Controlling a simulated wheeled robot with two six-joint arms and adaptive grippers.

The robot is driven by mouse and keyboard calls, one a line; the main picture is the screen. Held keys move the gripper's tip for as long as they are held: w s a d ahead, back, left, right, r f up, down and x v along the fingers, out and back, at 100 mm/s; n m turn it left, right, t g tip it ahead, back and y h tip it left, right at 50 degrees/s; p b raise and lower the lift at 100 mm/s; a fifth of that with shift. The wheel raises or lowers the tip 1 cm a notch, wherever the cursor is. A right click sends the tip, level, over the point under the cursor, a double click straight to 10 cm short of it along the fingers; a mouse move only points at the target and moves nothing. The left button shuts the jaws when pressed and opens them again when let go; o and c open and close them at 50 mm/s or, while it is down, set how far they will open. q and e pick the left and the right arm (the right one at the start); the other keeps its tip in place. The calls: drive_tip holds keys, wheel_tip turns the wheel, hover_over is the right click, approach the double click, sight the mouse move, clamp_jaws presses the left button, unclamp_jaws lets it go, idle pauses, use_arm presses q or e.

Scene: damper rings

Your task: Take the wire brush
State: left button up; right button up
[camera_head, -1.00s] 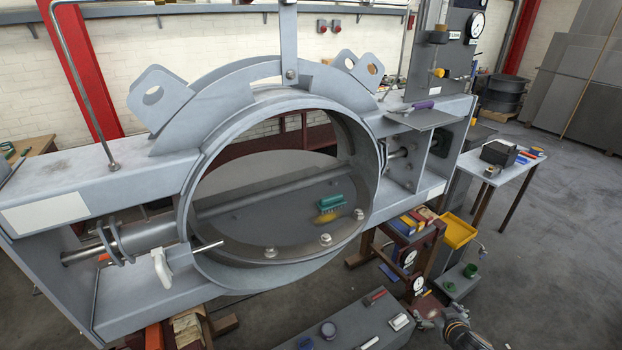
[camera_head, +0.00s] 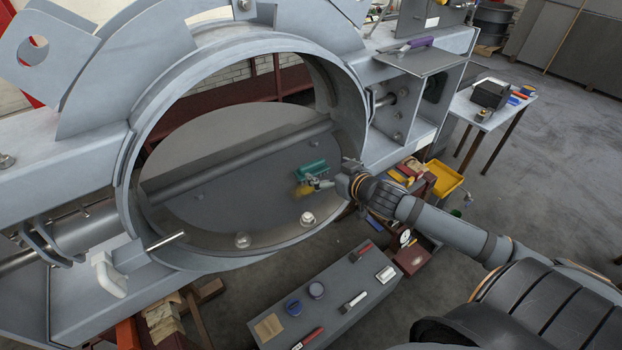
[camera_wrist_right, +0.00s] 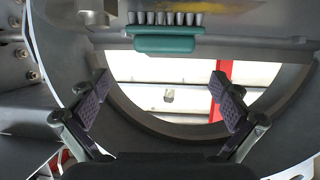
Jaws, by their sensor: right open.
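The wire brush (camera_head: 312,170), with a green back and a row of grey bristles, sits inside the large grey ring (camera_head: 128,190), at the lower right of its opening. My right gripper (camera_head: 322,184) has reached in over the ring's right rim and is close beside the brush. In the right wrist view, the brush (camera_wrist_right: 165,42) is at the top, bristles towards the upper edge. My right gripper (camera_wrist_right: 160,90) is open there, fingers wide apart, with the brush ahead of them and not between them. My left gripper is out of view.
A yellow patch (camera_head: 303,189) lies close by the brush. Bolt heads (camera_head: 307,218) stand along the ring's lower inside. A purple-handled tool (camera_head: 415,43) lies on a side shelf. A grey bench (camera_head: 265,305) below holds several small tools. A yellow bin (camera_head: 445,180) is to the right.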

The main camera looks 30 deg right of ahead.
sight(314, 165)
drive_tip(key=shift+w+a, duration=0.2)
drive_tip(key=shift+w, duration=0.2)
drive_tip(key=x, duration=0.4)
drive_tip(key=shift+w+a+f, duration=0.1)
drive_tip(key=shift+w+f, duration=0.1)
drive_tip(key=shift+f, duration=0.25)
drive_tip(key=shift+w+a, duration=0.1)
drive_tip(key=shift+w, duration=0.05)
drive_tip(key=shift+c, duration=0.5)
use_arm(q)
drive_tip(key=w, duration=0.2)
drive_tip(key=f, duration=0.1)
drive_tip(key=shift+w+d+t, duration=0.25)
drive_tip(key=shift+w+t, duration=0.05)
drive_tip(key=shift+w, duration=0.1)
use_arm(e)
drive_tip(key=c, duration=1)
